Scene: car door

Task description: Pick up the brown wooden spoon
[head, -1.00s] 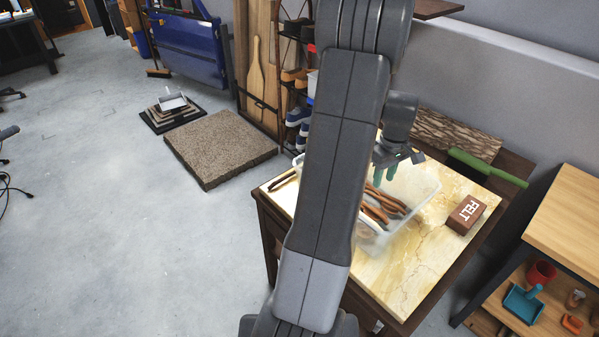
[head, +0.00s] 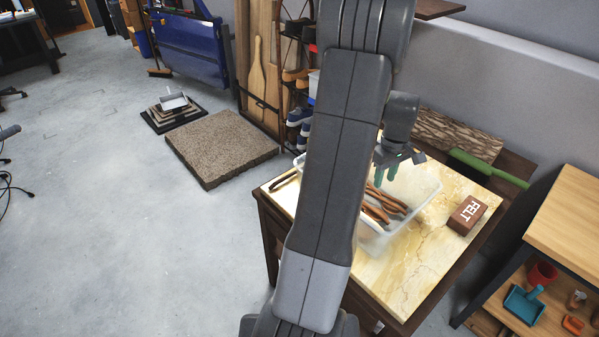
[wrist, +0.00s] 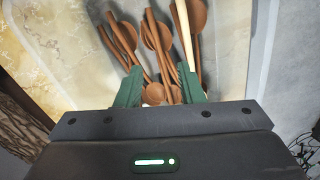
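Several brown wooden spoons (head: 385,205) lie together in a clear plastic bin (head: 428,203) on a marble-topped table. In the wrist view the brown spoons (wrist: 157,35) lie side by side with handles and round bowls overlapping. A pale handle (wrist: 182,30) lies among them. My gripper (head: 385,174) is over the bin. In the wrist view my gripper (wrist: 159,88) is open, its green fingers apart, with spoon parts showing between and beyond them. I cannot tell whether the fingers touch any spoon. My arm hides the bin's left part in the head view.
A brown box marked FELT (head: 467,214) sits on the table (head: 405,280) to the right of the bin. A green-handled tool (head: 487,168) and a bark-patterned board (head: 455,135) lie behind. A wooden shelf unit (head: 570,230) stands at right. Open floor lies left.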

